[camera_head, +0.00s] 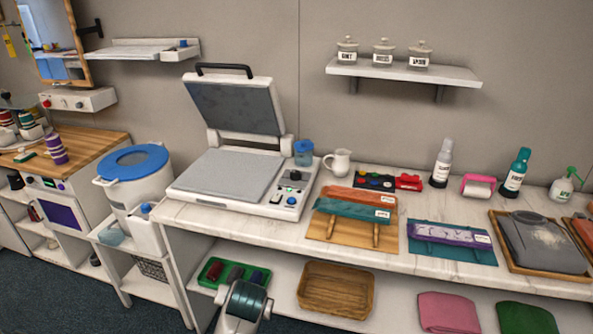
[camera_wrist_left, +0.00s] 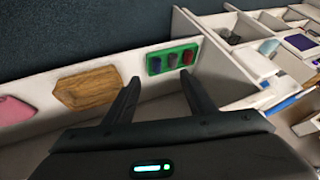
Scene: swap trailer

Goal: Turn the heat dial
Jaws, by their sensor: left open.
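The heat press (camera_head: 225,178) stands open on the white counter, its dark upper plate tilted up and its grey pad flat below. Its control panel on the right side has a dark round knob (camera_head: 295,176) at the back and a blue-topped control (camera_head: 291,201) at the front. I cannot tell from the markings which is the heat dial. My left gripper (camera_wrist_left: 159,82) is open and empty in the left wrist view, pointing toward the lower shelf with the panel out of that view. In the head view its fingers do not show. My right gripper is not in view.
A blue cup (camera_head: 303,152) and white jug (camera_head: 338,162) stand right of the press. A green tray (camera_head: 210,282) and a wooden tray (camera_head: 335,290) lie on the lower shelf. A blue-lidded bucket (camera_head: 145,185) is at left. Wooden boards with coloured items fill the counter's right.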

